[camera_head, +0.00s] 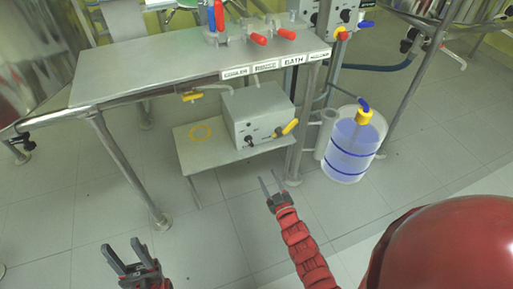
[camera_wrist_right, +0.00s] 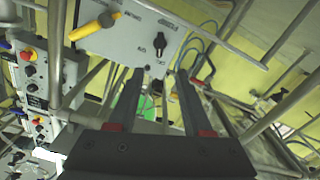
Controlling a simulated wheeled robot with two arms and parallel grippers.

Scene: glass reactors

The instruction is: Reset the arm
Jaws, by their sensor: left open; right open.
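My left gripper (camera_head: 127,258) is at the lower left in the head view, open and empty above the tiled floor. My right gripper (camera_head: 270,185) is near the middle, its arm coming up from the bottom. Its two fingers are apart with nothing between them. In the right wrist view, the open right gripper (camera_wrist_right: 152,100) points towards a grey control box with a dark knob and a yellow handle. The same grey box (camera_head: 260,118) shows in the head view, beyond the right gripper, with a clear gap between them.
A metal table (camera_head: 150,70) with red and blue valve handles stands above a low shelf (camera_head: 195,155) bearing the grey box. A container of bluish liquid (camera_head: 350,148) with a yellow cap stands at right. Metal legs and pipes surround these. The tiled floor in front is mostly free.

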